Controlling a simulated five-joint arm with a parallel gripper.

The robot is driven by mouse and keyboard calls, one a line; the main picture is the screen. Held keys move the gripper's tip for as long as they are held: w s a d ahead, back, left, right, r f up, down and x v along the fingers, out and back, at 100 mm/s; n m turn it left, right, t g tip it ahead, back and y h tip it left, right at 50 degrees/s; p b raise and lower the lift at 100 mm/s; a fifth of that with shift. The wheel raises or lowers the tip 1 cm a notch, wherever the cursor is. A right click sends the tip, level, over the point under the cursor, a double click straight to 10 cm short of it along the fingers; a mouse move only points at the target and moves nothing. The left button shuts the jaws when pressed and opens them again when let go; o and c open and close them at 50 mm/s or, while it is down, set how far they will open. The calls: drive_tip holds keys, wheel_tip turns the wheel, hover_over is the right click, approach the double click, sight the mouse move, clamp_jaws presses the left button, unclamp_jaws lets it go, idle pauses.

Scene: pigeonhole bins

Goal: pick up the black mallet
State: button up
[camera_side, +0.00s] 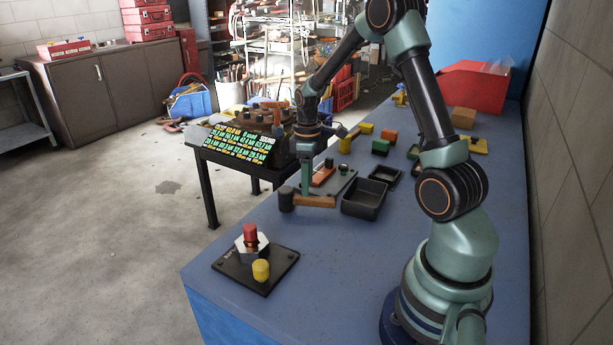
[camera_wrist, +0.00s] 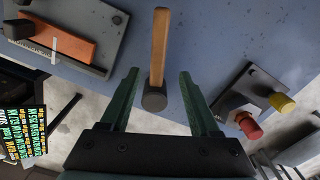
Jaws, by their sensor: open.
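The black mallet has a dark cylindrical head (camera_side: 286,201) and a light wooden handle (camera_side: 316,201), and lies on the blue table. In the wrist view the mallet (camera_wrist: 158,48) lies between my fingers, with its handle pointing up the picture and its head nearer my palm. My gripper (camera_side: 305,188) is open and points down just over the mallet in the side view. In the wrist view both green fingers of my gripper (camera_wrist: 158,78) stand apart, one on each side of the mallet, with gaps. I cannot tell the exact height left above the table.
A dark plate with an orange block (camera_side: 324,175) lies just behind the mallet. A black open tray (camera_side: 364,198) is to its right. A black base with a red knob (camera_side: 250,234) and a yellow knob (camera_side: 261,270) stands in front. Bare table lies between.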

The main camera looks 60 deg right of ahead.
sight(307, 201)
drive_tip(key=shift+w+d+f, duration=0.1)
drive_tip(key=shift+w+f, duration=0.1)
drive_tip(key=shift+f, duration=1.35)
drive_tip(key=shift+w+f, duration=0.15)
drive_tip(key=shift+f, duration=1.35)
clamp_jaws()
